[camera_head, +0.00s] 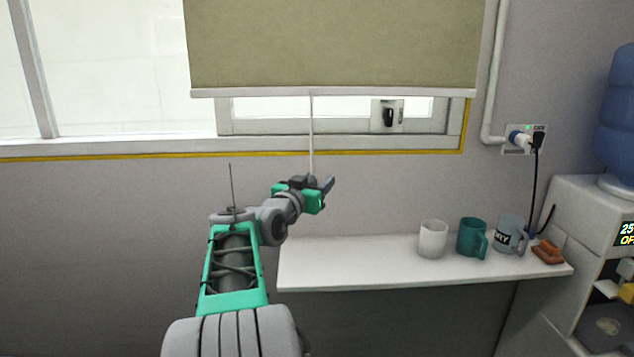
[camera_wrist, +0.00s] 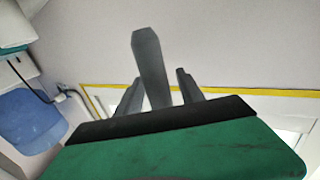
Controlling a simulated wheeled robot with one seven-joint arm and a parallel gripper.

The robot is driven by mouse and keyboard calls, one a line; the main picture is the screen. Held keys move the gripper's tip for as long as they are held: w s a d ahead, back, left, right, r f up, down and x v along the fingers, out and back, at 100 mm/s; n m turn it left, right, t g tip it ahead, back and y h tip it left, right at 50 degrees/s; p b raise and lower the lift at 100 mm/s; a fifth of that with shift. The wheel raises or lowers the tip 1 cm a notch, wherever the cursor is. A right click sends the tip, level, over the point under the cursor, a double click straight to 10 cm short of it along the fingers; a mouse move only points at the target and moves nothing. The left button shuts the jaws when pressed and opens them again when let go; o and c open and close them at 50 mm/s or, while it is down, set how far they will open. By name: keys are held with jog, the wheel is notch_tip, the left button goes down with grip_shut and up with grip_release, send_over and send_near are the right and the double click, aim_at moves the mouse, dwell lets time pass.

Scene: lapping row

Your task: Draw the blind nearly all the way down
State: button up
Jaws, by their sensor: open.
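The blind (camera_head: 335,45) is an olive cloth with a pale bottom rail (camera_head: 400,92). It covers the upper window and leaves a strip of the lower window bare. A thin pale pull cord (camera_head: 311,135) hangs from the middle of the rail down to my gripper (camera_head: 327,186). The gripper is just below the sill, and its open fingers also show in the wrist view (camera_wrist: 163,53). The cord's lower end is hidden at the gripper in the head view. I cannot make out the cord in the wrist view, nor tell whether it lies between the fingers.
A white shelf (camera_head: 350,265) sits below and to the right. It carries a white mug (camera_head: 433,239), a teal mug (camera_head: 471,238), a grey-blue mug (camera_head: 509,234) and a brown item (camera_head: 547,252). A water cooler (camera_head: 575,225) stands at the right. A window handle (camera_head: 388,116) shows below the rail.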

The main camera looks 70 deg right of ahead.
grip_shut()
dwell(0.3)
dwell(1.1)
